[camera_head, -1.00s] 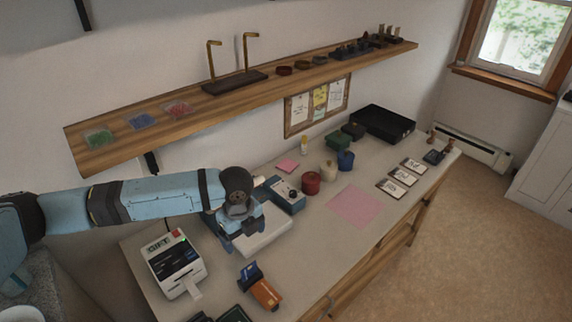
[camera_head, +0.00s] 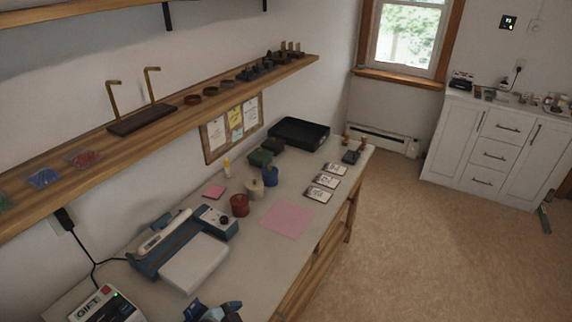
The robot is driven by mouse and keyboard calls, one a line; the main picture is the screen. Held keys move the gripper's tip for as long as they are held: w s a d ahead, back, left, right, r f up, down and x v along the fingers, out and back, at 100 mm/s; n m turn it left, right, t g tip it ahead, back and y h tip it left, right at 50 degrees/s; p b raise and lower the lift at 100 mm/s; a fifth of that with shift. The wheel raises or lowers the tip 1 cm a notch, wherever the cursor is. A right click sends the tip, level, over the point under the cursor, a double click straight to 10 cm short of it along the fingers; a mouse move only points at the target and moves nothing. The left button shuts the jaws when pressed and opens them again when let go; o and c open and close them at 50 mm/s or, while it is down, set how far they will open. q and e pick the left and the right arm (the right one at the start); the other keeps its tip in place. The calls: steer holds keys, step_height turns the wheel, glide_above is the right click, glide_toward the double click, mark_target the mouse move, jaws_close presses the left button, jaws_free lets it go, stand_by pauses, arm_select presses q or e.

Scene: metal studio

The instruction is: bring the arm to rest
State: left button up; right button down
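Neither of my arms shows clearly now, and no gripper fingers can be made out. A dark and blue shape (camera_head: 212,312) is cut off by the bottom edge; I cannot tell whether it is part of my arm or an item on the bench. The workbench (camera_head: 262,262) below the shelf is in full sight where my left arm was before. The blue and white machine (camera_head: 195,262) on it is uncovered, with nothing of mine over it.
A printer marked GIFT (camera_head: 103,306) stands at the lower left. A red pot (camera_head: 239,205), a pink sheet (camera_head: 288,217), several cards and a black tray (camera_head: 299,133) lie farther along. The wooden shelf (camera_head: 180,125) overhangs the back. Open floor (camera_head: 430,250) is at the right.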

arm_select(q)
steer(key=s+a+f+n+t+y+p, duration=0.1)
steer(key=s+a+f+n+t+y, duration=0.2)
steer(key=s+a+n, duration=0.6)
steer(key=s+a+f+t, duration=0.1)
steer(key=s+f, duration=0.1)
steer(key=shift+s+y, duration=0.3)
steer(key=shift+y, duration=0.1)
